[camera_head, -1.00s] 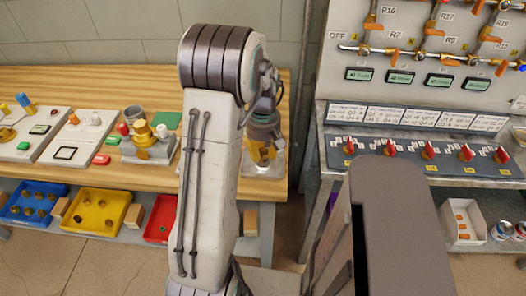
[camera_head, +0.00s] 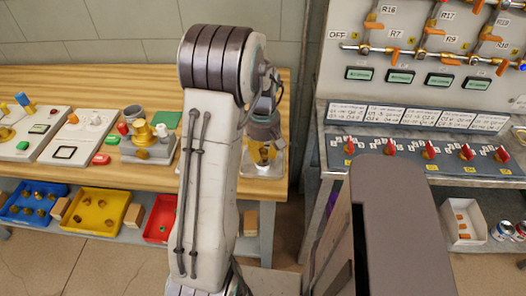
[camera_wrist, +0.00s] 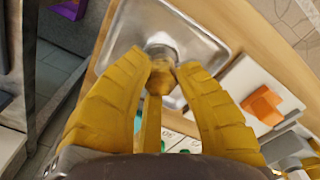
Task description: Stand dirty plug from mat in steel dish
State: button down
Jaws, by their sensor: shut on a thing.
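My gripper (camera_wrist: 163,63) is shut on the plug (camera_wrist: 161,78), with its yellow fingers around it. The plug has a brass-coloured hex part and a pale, silvery end. In the wrist view it is over the steel dish (camera_wrist: 123,38), a shallow tray with rounded corners; I cannot tell whether it touches the dish floor. In the head view the dish (camera_head: 273,171) lies at the right end of the wooden bench, below my gripper (camera_head: 262,152), and the plug is hard to make out. A green mat (camera_head: 167,120) lies farther left on the bench, partly hidden by my arm.
A brass fitting on a grey base (camera_head: 150,146) and a grey cup (camera_head: 133,114) stand left of my arm. An orange-handled valve block (camera_wrist: 263,104) is beside the dish. The valve panel (camera_head: 430,60) rises to the right, across a gap from the bench.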

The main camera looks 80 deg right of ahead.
jog(key=shift+f+b, duration=0.8)
jog(key=shift+f, duration=0.15)
dwell(1.5)
jog(key=c, duration=1)
grip_release()
jog(key=shift+o, duration=0.2)
jog(key=shift+r, duration=0.15)
jog(key=shift+r+p, duration=3.1)
jog(key=shift+r, duration=0.8)
jog(key=shift+m, duration=0.3)
